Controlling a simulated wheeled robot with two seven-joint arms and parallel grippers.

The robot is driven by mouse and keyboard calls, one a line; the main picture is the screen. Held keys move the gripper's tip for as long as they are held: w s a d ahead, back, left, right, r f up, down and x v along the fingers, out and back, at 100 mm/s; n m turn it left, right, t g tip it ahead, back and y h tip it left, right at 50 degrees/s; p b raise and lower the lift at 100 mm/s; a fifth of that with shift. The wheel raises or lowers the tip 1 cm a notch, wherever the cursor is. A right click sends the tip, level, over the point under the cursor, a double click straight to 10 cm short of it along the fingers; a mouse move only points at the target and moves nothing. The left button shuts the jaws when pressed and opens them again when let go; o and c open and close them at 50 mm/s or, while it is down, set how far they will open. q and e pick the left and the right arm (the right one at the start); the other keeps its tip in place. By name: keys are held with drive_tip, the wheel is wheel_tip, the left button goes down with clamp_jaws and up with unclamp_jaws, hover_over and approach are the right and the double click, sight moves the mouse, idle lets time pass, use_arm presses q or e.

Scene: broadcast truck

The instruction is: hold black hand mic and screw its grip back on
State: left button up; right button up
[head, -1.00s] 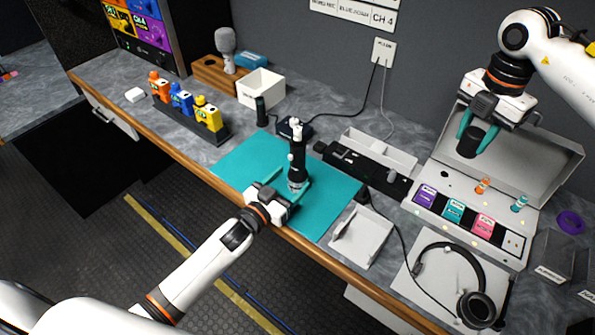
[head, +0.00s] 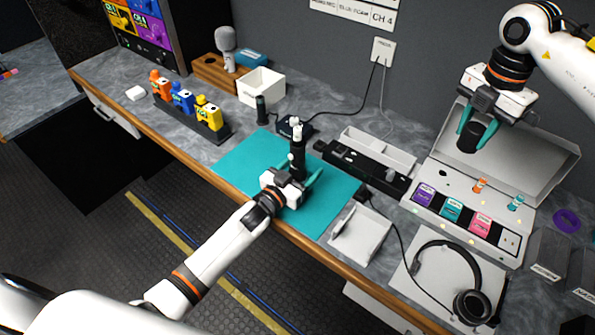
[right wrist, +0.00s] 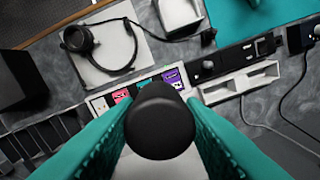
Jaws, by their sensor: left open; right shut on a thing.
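A dark upright piece (head: 297,160) with a white top stands on the teal mat (head: 325,207); I take it for the body of the black hand mic. My left gripper (head: 301,174) is open, low over the mat, with its teal fingers reaching to either side of the piece's lower part. The gripper hides the base, and I cannot tell whether the fingers touch it. My right gripper (head: 477,134) is shut on a black cylinder (head: 469,139), apparently the grip, held in the air above the sloped panel at right. Its rounded end fills the middle of the right wrist view (right wrist: 160,121).
A panel with coloured blocks (head: 452,209) and a raised lid stands below the right gripper. A headset (head: 470,304), white tray (head: 361,237) and black strip (head: 365,168) lie nearby. Coloured figures (head: 181,100), a white box (head: 262,86) and a grey microphone (head: 226,40) stand at left.

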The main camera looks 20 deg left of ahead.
sight(295, 148)
use_arm(q)
drive_tip(key=shift+c, duration=0.2)
drive_tip(key=c, duration=1.3)
drive_tip(key=shift+o, duration=0.2)
drive_tip(key=shift+r, duration=0.1)
wheel_tip(295, 148, up, 10)
drive_tip(key=shift+f, duration=0.1)
drive_tip(key=o, duration=0.5)
clamp_jaws()
use_arm(e)
drive_tip(key=shift+f, duration=0.1)
